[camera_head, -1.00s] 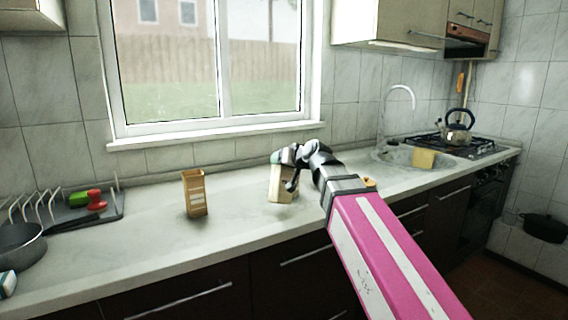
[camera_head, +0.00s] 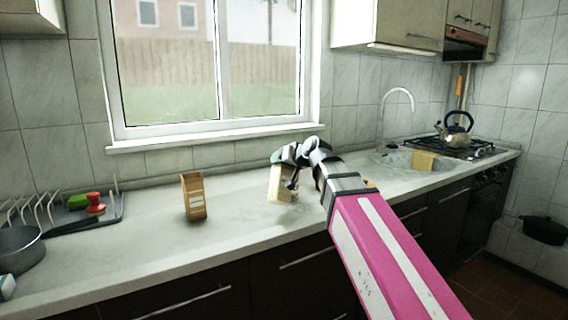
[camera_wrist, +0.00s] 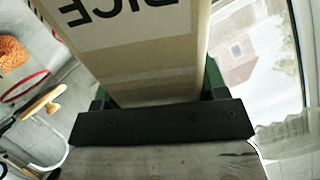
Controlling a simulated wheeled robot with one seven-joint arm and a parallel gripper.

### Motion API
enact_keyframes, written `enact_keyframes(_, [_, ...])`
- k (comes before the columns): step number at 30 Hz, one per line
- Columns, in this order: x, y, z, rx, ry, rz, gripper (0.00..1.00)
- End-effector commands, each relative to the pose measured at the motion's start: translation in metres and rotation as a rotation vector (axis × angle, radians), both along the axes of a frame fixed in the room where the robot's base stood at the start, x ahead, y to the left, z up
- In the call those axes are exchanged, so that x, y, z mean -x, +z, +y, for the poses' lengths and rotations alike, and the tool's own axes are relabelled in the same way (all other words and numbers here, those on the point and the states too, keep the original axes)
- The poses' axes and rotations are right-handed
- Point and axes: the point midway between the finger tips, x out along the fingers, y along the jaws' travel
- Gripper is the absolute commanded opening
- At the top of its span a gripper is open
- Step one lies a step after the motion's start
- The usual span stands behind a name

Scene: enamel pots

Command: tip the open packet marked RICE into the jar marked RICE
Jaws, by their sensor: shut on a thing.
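The tan packet marked RICE (camera_wrist: 140,50) fills the upper middle of the wrist view, its lettering upside down. It stands between the green fingers of my gripper (camera_wrist: 158,88), which is shut on it. In the head view the packet (camera_head: 279,184) is at the middle of the counter, slightly tilted, and my gripper (camera_head: 293,160) covers its top. I cannot tell whether its base touches the counter. No jar marked RICE can be made out; my arm hides part of the counter to the right.
Another tan carton (camera_head: 193,196) stands left on the counter (camera_head: 130,240). A dish rack (camera_head: 60,212) and a pan (camera_head: 20,248) are at far left. The sink (camera_head: 405,157), a sponge (camera_head: 424,161) and a kettle (camera_head: 456,130) are right. The wrist view shows a wooden disc (camera_wrist: 43,101) and an orange mass (camera_wrist: 12,50).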

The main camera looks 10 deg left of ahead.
Motion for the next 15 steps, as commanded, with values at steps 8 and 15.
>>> enact_keyframes(8, [-0.0032, 0.0028, 0.0, -0.002, -0.001, 0.02, 0.23])
enact_keyframes(15, [-0.0052, 0.0047, -0.0001, -0.004, -0.001, 0.038, 0.23])
